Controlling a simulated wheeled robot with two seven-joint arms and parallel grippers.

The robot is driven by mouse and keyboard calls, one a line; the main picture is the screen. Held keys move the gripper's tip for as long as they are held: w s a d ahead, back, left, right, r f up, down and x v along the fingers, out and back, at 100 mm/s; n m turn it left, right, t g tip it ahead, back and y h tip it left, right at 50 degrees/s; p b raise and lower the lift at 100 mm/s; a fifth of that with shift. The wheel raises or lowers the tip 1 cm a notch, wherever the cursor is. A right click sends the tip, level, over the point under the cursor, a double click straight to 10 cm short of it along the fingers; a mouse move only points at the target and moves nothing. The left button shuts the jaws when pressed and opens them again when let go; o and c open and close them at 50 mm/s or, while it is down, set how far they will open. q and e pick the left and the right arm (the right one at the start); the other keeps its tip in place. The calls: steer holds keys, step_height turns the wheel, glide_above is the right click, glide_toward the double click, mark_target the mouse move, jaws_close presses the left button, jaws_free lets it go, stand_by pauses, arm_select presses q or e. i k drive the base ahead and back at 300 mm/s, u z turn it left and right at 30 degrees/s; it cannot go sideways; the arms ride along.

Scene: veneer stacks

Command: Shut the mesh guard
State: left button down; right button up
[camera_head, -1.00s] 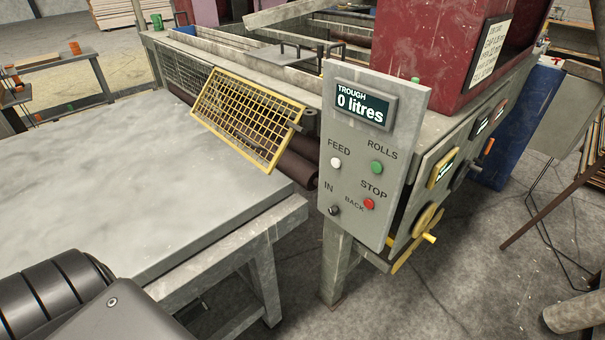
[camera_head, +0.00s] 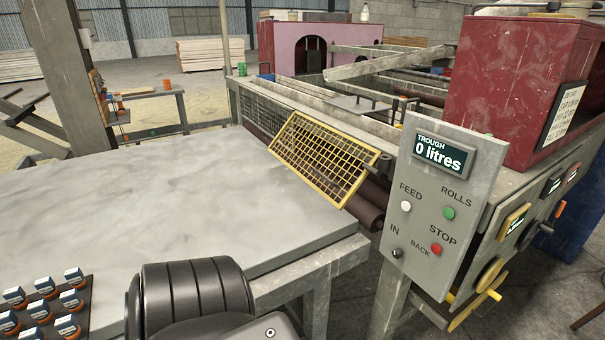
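The mesh guard (camera_head: 324,158) is a yellow-framed grid on the near side of the grey machine. It is tilted, sloping down toward the table, and its lower edge stands out from the machine. Dark rollers (camera_head: 363,203) show beneath and to the right of it. One of my dark arm links is at the bottom of the view, over the table's front edge, well short of the guard. Neither of my grippers is in view.
A grey control panel (camera_head: 441,207) with a "TROUGH 0 litres" display stands right of the guard. A broad grey table (camera_head: 190,195) lies before the machine, mostly clear. A rack of small blue-and-white blocks (camera_head: 85,291) sits at bottom left.

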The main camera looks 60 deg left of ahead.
mark_target(369, 168)
steer(key=u, duration=0.65)
steer(key=i, duration=0.6)
steer(key=u, duration=0.6)
